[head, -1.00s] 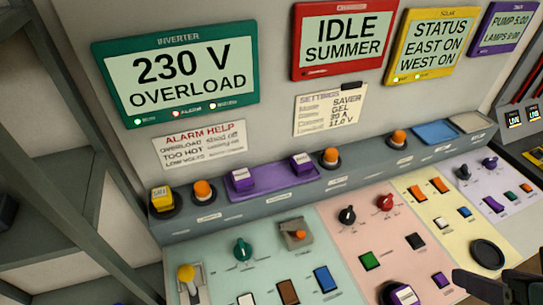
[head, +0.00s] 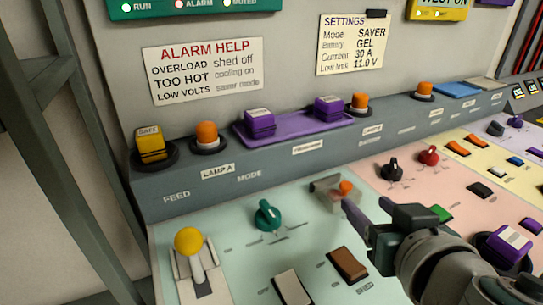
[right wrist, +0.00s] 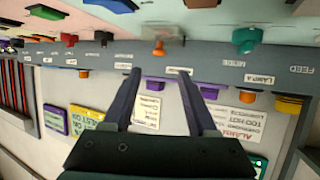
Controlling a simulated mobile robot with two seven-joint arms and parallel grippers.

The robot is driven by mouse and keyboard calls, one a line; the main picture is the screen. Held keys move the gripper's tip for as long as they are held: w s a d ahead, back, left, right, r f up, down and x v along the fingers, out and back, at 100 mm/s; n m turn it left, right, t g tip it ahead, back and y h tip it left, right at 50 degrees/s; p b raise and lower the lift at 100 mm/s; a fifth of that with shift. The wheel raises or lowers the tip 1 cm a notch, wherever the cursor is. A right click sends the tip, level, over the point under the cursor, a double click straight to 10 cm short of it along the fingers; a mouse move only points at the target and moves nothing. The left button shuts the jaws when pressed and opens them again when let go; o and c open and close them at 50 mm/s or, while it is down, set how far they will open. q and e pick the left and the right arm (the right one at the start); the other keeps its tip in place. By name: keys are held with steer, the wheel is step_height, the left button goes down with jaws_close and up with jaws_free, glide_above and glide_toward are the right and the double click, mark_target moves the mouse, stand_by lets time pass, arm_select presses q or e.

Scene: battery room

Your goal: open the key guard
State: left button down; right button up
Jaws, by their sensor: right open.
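The key guard (head: 326,187) is a small clear-grey cover on the pale green panel, with an orange key or knob (head: 346,187) at it. The cover looks down over its base, though its exact angle is hard to tell. My right gripper (head: 366,202) is open and empty, its two fingers just right of and in front of the guard. In the right wrist view, which looks upside down, the guard (right wrist: 160,32) lies beyond the open fingertips (right wrist: 159,71), apart from them. My left gripper is out of view.
A green knob (head: 267,215) is left of the guard, with a yellow-topped lever (head: 188,241) farther left. White and brown rockers (head: 349,264) are in front. Black (head: 391,170) and red (head: 428,155) knobs are to the right. A raised grey ledge (head: 300,165) runs behind.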

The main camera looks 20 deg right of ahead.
mark_target(347, 184)
steer(key=b+x, duration=0.1)
steer(key=x, duration=0.7)
steer(key=shift+w+d, duration=0.15)
steer(key=shift+w, duration=0.1)
jaws_close()
stand_by(1.1)
